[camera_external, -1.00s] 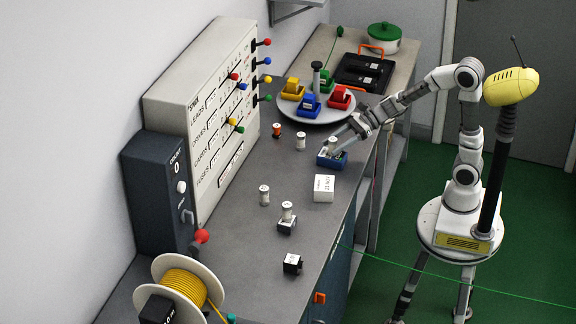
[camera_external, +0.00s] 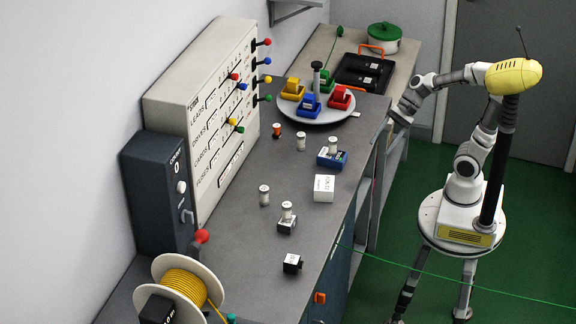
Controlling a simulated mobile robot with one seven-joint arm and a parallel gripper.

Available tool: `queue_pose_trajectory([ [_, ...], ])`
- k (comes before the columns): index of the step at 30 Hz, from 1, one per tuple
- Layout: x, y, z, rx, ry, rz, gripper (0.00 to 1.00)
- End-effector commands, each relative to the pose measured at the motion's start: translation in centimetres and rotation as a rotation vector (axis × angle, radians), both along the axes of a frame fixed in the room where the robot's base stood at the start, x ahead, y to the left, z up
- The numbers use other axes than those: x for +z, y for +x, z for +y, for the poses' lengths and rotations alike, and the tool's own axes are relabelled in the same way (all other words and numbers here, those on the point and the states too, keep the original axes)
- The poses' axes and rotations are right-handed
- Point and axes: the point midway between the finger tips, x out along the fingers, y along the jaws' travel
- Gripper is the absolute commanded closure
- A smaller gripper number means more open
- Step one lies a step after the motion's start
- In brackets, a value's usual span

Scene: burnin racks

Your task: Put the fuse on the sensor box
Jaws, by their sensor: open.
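A white, capped fuse (camera_external: 333,145) stands upright on the blue box (camera_external: 338,160) near the right side of the bench; this blue box appears to be the sensor box, though its label is too small to read. My gripper (camera_external: 398,116) is open and empty, off to the upper right of the blue box beside the bench's edge, clear of the fuse. Its fingers are small and partly unclear.
Similar white fuses stand on the bench (camera_external: 301,141) and (camera_external: 264,195), another on a small grey box (camera_external: 287,224). An orange fuse (camera_external: 277,130), a white box (camera_external: 324,188), a black box (camera_external: 292,263) and a round tray (camera_external: 292,111) of coloured blocks are nearby.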

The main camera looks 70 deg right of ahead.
Motion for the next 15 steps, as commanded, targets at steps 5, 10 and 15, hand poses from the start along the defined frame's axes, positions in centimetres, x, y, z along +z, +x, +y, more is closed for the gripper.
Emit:
queue_pose_trajectory([
  [5,-0.7,-4.2,-0.8,0.413,-0.439,-0.225,0.39],
  [10,-0.3,-6.2,-3.4,0.769,-0.841,-0.406,0.39],
  [15,0.8,-6.7,-5.6,0.998,-1.116,-0.501,0.39],
])
